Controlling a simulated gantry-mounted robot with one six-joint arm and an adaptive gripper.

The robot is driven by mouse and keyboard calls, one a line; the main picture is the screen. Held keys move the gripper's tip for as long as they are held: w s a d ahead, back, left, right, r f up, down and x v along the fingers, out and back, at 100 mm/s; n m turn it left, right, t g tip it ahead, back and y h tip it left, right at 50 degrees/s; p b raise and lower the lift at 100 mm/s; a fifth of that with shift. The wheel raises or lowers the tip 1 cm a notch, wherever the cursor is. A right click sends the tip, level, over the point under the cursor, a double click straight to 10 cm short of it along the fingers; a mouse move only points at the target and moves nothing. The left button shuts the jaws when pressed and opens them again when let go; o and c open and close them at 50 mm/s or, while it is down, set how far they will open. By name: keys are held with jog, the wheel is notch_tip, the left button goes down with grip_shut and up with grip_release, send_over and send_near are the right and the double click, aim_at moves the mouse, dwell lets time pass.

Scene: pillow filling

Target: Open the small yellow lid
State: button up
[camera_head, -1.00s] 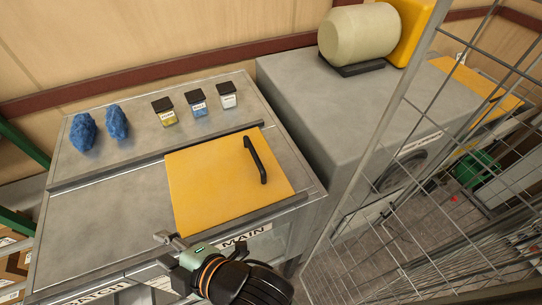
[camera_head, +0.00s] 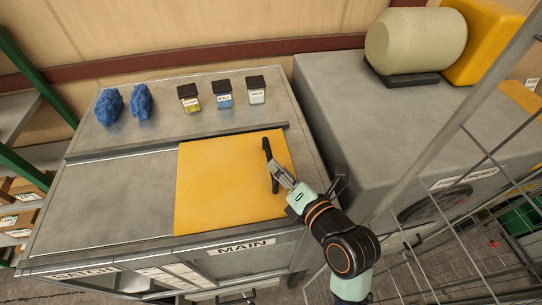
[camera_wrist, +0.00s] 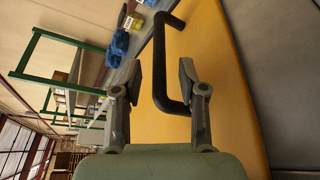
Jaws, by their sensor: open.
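The yellow lid (camera_head: 215,185) lies flat and closed on the grey bench above the MAIN label in the head view. My gripper (camera_head: 278,175) is at the near end of this handle. In the wrist view the gripper (camera_wrist: 160,85) is open, with one finger on each side of the handle (camera_wrist: 160,60). I cannot tell whether the fingers touch the handle.
Two blue clumps (camera_head: 125,104) and three small black-capped jars (camera_head: 222,95) stand along the back of the bench. A grey machine (camera_head: 365,130) with a cream roll on top stands to the right. A wire mesh fence (camera_head: 470,170) is at far right.

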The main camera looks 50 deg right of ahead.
aim_at(270, 158)
jog(key=p+x, duration=0.1)
jog(key=x, duration=0.4)
jog(key=shift+w+f, duration=0.1)
grip_shut()
